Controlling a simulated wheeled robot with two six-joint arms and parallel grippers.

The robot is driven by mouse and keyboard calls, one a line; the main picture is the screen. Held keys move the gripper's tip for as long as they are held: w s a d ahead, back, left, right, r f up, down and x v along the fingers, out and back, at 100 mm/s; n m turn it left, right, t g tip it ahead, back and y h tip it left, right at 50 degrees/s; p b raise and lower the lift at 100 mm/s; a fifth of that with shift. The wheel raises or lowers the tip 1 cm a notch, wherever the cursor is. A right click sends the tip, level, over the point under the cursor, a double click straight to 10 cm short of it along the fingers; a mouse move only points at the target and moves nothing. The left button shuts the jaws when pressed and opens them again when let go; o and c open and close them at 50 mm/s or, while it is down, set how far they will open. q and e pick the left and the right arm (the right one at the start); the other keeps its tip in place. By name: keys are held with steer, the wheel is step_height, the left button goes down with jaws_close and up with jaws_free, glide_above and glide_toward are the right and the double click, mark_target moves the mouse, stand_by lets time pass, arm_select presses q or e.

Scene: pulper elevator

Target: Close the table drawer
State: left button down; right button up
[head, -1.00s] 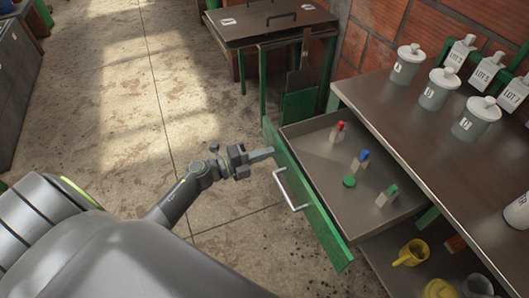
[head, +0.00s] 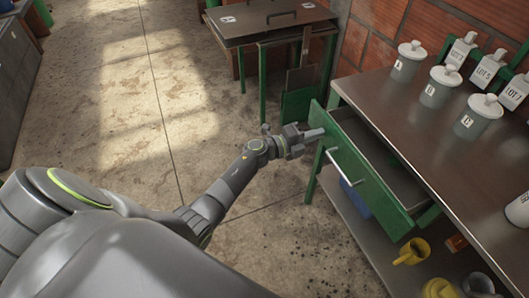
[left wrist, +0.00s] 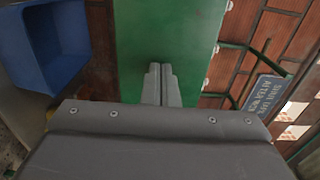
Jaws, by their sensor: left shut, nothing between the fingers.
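The table drawer (head: 368,174) has a green front with a pale bar handle (head: 346,182). It stands partly out from under the brown table top (head: 430,110), with a strip of its inside showing. My left gripper (head: 318,134) is shut and empty at the far end of the drawer front, beside the handle. In the left wrist view, the shut fingers (left wrist: 161,84) point at the green drawer front (left wrist: 170,35); whether they touch it I cannot tell. My right gripper is not in view.
Lidded grey canisters (head: 441,87) and white lot bottles stand on the table top. Another table (head: 270,20) stands at the back. The floor at left is clear.

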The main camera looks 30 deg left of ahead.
arm_select(q)
steer(key=b+x, duration=0.2)
steer(key=x, duration=0.4)
steer(key=shift+w+d+f, duration=0.15)
steer(key=shift+w+d, duration=0.05)
steer(key=shift+w, duration=0.1)
steer(key=shift+w+d+b, duration=0.3)
steer(key=shift+w+d, duration=0.15)
steer(key=shift+w, duration=0.1)
steer(key=shift+w+r, duration=0.1)
steer(key=shift+r, duration=0.2)
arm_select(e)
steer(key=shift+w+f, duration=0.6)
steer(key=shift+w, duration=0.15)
arm_select(q)
steer(key=shift+r, duration=0.15)
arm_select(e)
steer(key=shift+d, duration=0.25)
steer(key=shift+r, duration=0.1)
